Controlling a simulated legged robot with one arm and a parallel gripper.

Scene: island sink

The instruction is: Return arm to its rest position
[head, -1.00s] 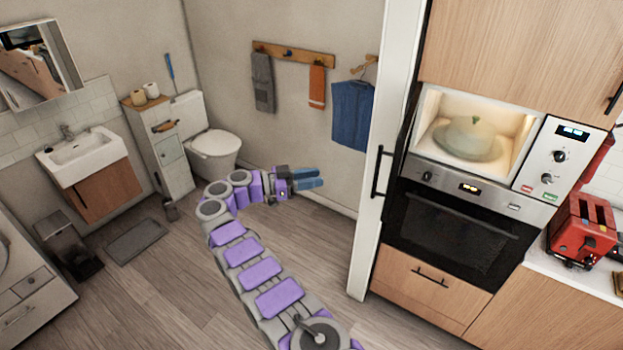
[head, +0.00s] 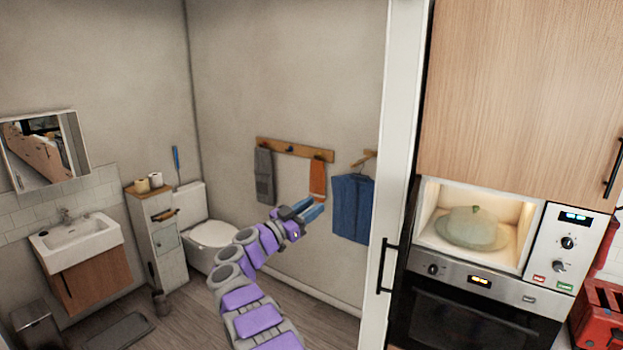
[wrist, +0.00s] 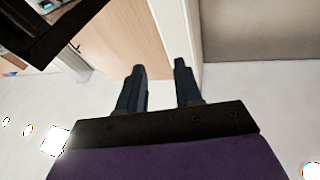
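My purple and grey arm (head: 240,300) reaches up from the bottom of the head view, bent at several joints. The base of the arm is out of view.
A toilet (head: 212,235), a cabinet (head: 160,245) and a sink (head: 75,240) are at left. A blue garment (head: 351,208) hangs behind.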

